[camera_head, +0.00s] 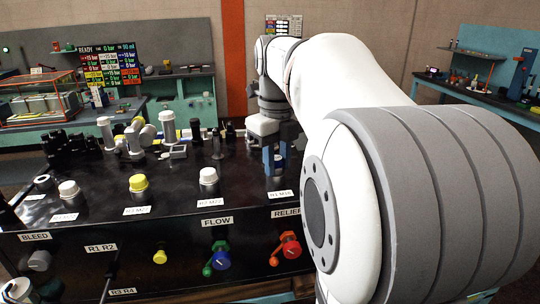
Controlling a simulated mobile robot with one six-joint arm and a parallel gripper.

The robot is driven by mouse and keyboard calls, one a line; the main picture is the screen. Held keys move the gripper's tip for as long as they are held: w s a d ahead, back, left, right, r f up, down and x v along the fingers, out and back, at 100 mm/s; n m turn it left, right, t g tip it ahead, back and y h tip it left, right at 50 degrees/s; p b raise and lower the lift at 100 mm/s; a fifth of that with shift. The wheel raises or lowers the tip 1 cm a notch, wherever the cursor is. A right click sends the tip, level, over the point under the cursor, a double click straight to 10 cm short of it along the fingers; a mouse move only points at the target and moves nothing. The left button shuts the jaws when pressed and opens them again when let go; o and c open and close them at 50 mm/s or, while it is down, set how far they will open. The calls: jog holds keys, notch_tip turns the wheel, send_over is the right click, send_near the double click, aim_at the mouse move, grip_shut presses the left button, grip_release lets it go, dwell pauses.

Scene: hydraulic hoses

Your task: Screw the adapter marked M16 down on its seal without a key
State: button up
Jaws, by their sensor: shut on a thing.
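My gripper (276,168) points straight down at the right end of the black bench top, its blue fingers closed around a small part. A label (282,195) that seems to read M16 lies just in front of it. The part between the fingers is mostly hidden, so I take it to be the M16 adapter from its place. I cannot see its thread, its seal or any gap below it.
The black bench (110,240) carries a yellow-capped fitting (139,184) and white-capped fittings (208,177) left of my gripper. Taller white cylinders (168,126) stand behind. My arm blocks the right side.

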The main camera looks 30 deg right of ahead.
aim_at(276, 159)
dwell(0.3)
jog(key=shift+m, duration=1.5)
jog(key=o, duration=1.1)
jog(key=shift+a+r+p, duration=0.1)
jog(key=shift+r+p, duration=0.2)
jog(key=shift+r, duration=3.6)
